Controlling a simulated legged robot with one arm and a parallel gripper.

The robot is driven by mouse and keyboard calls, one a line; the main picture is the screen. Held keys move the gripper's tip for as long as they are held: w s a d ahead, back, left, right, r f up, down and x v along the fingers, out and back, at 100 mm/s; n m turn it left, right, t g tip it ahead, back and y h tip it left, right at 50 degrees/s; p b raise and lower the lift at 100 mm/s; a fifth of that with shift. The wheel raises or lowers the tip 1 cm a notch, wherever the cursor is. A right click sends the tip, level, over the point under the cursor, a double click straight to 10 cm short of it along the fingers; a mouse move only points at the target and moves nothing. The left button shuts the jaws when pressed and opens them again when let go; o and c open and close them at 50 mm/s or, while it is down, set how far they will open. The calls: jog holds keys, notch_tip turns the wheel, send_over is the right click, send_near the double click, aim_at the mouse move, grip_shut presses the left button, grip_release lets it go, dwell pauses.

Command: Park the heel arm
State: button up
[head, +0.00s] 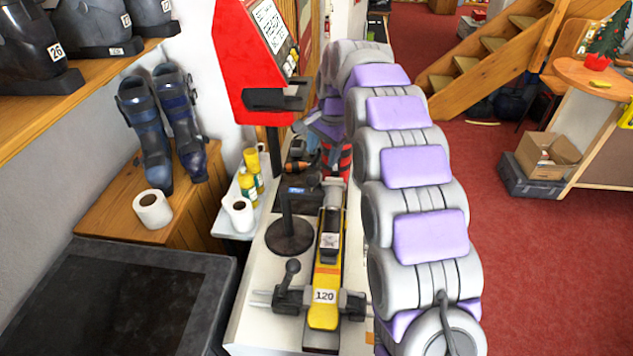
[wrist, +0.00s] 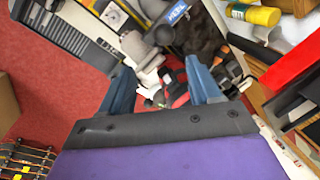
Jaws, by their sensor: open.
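The bench (head: 258,335) carries a yellow ski (head: 326,300) marked 120, with a binding (head: 329,240) on it. A dark lever with a round knob (head: 291,268) stands at the near left of the ski; I cannot tell if it is the heel arm. My gripper (wrist: 163,88) is open in the wrist view, its two blue fingers apart. A small red and black part (wrist: 178,98) shows beyond and between the fingertips, and I see no contact. In the head view my own arm covers the right side of the bench, and the gripper is mostly hidden.
A black-topped table (head: 120,300) is at the near left. Red carpet (head: 560,270) is open at right.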

aim_at(316, 178)
jog(key=a+f, duration=0.1)
jog(key=f, duration=0.1)
jog(key=a+f, duration=0.1)
jog(key=f, duration=0.2)
jog(key=a+f, duration=0.2)
jog(key=shift+w+f+b, duration=0.25)
jog(key=shift+w+b, duration=0.05)
jog(key=shift+b, duration=0.05)
jog(key=f, duration=0.1)
jog(key=d+f, duration=0.2)
jog(key=f, duration=0.1)
jog(key=shift+w+f, duration=0.1)
jog(key=shift+w, duration=0.2)
jog(key=shift+a+f, duration=0.1)
jog(key=shift+f, duration=0.15)
jog(key=shift+a+f, duration=0.25)
jog(key=shift+a, duration=0.8)
jog(key=shift+c, duration=0.5)
jog(key=shift+w+d+r, duration=0.1)
jog(key=shift+d, duration=0.65)
jog(key=c, duration=0.5)
jog(key=shift+a, duration=0.25)
grip_shut()
